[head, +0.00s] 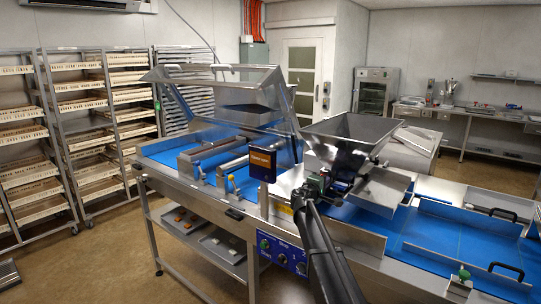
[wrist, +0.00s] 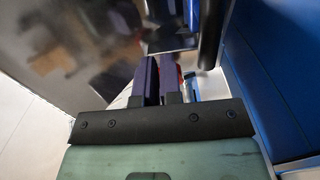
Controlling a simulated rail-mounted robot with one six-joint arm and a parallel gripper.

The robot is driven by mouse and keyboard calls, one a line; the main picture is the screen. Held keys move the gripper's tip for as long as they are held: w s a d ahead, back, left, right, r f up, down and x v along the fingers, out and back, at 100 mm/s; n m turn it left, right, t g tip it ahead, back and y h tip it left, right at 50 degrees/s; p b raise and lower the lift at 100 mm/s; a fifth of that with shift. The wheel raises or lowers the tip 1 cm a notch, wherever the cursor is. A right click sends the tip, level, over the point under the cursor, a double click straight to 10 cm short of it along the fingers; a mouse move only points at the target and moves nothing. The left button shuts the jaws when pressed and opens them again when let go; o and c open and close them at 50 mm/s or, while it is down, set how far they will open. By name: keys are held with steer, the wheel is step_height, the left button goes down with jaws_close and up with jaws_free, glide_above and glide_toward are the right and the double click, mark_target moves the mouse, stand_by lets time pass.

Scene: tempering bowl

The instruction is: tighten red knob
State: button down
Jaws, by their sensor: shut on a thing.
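My gripper (head: 322,184) is at the front of the machine, just below the steel hopper (head: 352,138). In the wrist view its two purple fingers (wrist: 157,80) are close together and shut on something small. A thin red edge, seemingly the red knob (wrist: 181,76), shows beside the right finger. Most of the knob is hidden by the fingers, and in the head view my gripper and arm cover it. How far the knob is turned cannot be seen.
A blue conveyor belt (head: 440,238) runs right of the hopper. A raised clear guard (head: 215,88) stands over the left belt. In the wrist view, a blue surface (wrist: 275,75) lies close on the right.

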steer(key=shift+w+d, duration=0.25)
stand_by(0.3)
steer(key=v, duration=0.5)
steer(key=shift+s+a+f, duration=0.1)
steer(key=shift+s+f, duration=0.25)
